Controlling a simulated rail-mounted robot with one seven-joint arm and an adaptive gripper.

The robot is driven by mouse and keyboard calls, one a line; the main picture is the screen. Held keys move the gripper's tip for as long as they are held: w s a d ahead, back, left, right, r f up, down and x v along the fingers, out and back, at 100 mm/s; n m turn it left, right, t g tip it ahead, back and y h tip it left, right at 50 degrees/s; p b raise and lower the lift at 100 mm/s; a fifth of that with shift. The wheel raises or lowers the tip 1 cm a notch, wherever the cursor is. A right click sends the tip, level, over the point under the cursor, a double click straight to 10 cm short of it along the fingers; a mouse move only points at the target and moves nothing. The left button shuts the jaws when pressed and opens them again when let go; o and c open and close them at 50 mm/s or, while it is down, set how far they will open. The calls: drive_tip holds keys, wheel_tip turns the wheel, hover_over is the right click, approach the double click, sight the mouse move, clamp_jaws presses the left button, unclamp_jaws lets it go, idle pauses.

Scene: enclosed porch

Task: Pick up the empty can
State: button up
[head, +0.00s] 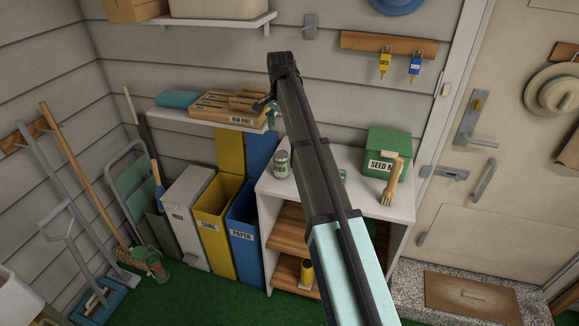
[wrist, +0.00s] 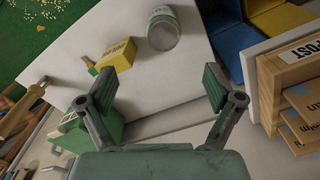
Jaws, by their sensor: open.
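A small can (head: 281,163) with a pale green label and a grey metal top stands upright near the left end of the white cabinet top (head: 262,184). In the wrist view the can (wrist: 162,28) is at the upper middle, beyond the fingertips and apart from them. My gripper (head: 266,104) is raised above the cabinet, near the wall shelf's right end. In the wrist view my gripper (wrist: 160,84) has its two fingers spread, with only the white top and the wall side behind the gap.
A green seed box (head: 388,152) and a wooden-handled tool (head: 392,183) stand right of my arm. A yellow box (wrist: 118,54) is beside the can. A wooden post tray (wrist: 270,88) is close on the right. Yellow (head: 217,210) and blue (head: 244,225) bins stand left of the cabinet.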

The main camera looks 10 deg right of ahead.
sight(281, 154)
wheel_tip(281, 154, down, 11)
drive_tip(key=p, duration=0.2)
drive_tip(key=shift+w+a+f+p, duration=0.1)
drive_tip(key=shift+a+p, duration=0.05)
drive_tip(key=shift+p, duration=0.25)
drive_tip(key=shift+a+f+p, duration=0.1)
drive_tip(key=shift+f+p, duration=1.1)
drive_tip(key=shift+f, duration=1.4)
drive_tip(key=c, duration=0.9)
